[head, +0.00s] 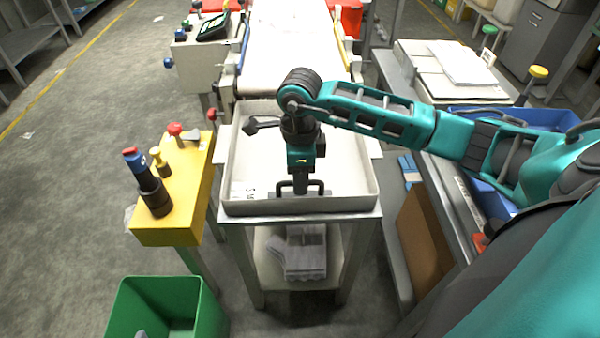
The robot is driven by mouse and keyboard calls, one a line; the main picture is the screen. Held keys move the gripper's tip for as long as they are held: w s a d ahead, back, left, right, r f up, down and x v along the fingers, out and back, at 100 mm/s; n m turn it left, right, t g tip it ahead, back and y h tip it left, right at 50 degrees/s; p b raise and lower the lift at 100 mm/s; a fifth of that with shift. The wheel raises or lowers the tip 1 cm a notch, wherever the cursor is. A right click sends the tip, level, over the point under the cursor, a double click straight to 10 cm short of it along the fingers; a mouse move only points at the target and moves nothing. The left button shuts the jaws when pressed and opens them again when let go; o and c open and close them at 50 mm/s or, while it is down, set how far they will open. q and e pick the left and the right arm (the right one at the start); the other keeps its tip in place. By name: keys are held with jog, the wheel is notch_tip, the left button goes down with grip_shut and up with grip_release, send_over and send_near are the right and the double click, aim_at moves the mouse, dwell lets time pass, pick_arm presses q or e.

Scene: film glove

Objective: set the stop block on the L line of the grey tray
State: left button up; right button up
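The grey tray (350,205) sits on a metal stand in the middle of the head view. Small dark letters show on its pale floor near the front left corner; I cannot read an L line. My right gripper (300,187) points down at the tray's front middle, close to the front wall. A dark bracket-like shape lies around its tip; I cannot tell whether this is fingers, a handle or the stop block, nor whether the gripper is open or shut. I cannot make out the stop block with certainty. My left gripper is not in view.
A yellow bench (190,205) with a red knob, a yellow knob and a dark cylinder stands left. A green bin (205,310) is at the lower left. A white conveyor belt (292,50) lies behind the tray. A blue crate (540,117) stands right.

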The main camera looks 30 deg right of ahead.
jog(key=shift+r, duration=0.6)
pick_arm(q)
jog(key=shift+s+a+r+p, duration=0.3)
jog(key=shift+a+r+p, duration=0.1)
jog(key=shift+p, duration=0.55)
pick_arm(e)
notch_tip(320, 180, up, 11)
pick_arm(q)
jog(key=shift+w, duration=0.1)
